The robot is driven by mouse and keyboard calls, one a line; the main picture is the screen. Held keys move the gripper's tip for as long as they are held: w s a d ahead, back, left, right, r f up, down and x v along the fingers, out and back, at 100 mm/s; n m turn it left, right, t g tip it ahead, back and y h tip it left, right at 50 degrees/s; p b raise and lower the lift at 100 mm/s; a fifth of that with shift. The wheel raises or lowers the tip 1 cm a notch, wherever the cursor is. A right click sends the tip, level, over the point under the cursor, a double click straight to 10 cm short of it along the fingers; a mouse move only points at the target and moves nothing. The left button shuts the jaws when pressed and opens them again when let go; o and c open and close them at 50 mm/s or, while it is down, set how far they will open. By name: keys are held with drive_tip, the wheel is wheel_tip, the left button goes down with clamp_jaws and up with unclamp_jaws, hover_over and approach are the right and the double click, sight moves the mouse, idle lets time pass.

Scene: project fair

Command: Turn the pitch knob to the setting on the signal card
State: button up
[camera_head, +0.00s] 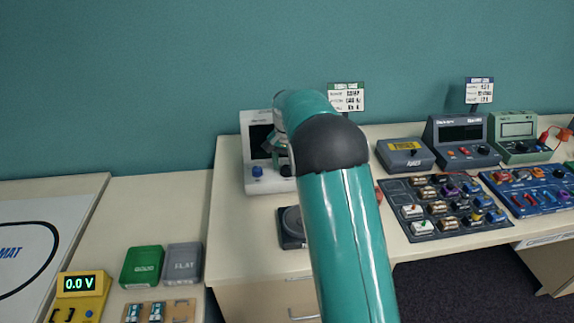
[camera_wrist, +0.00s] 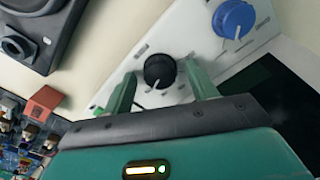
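A white device (camera_head: 250,184) with a dark screen stands on the middle table, partly hidden behind my arm. In the wrist view its panel (camera_wrist: 197,38) carries a black knob (camera_wrist: 159,73) and a larger blue knob (camera_wrist: 233,19); the labels are unreadable. The black knob's white pointer line points down and slightly left in that view. My gripper (camera_wrist: 160,76) is open, with one green finger on either side of the black knob and visible gaps to both. A green-headed card (camera_head: 346,98) stands behind the device; its text is too small to read. A blue-headed card (camera_head: 480,91) stands farther right.
A black speaker-like unit (camera_head: 292,227) sits in front of the device, close to my arm. Component boards (camera_head: 421,230), (camera_head: 519,206) and grey and green meters lie to the right. Green and grey boxes (camera_head: 142,265) and a yellow meter (camera_head: 82,283) are at left.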

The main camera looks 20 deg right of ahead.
sight(287, 168)
wheel_tip(287, 168, up, 14)
idle(0.7)
drive_tip(key=s+a+r+n+t, duration=0.1)
drive_tip(key=s+a+r+n, duration=0.2)
drive_tip(key=s, duration=0.6)
drive_tip(key=s+a+r+n+t, duration=0.1)
drive_tip(key=s+a+r+t, duration=0.1)
drive_tip(key=s+r, duration=0.5)
drive_tip(key=s+a+f+n+t, duration=0.1)
drive_tip(key=s+f, duration=0.3)
drive_tip(key=s, duration=0.6)
drive_tip(key=s+a+f+n+t, duration=0.1)
drive_tip(key=s+a+f+n, duration=0.2)
drive_tip(key=s, duration=0.8)
wheel_tip(287, 168, down, 3)
drive_tip(key=shift+s+r+n+t, duration=0.2)
drive_tip(key=shift+n+t, duration=0.1)
drive_tip(key=shift+n, duration=0.1)
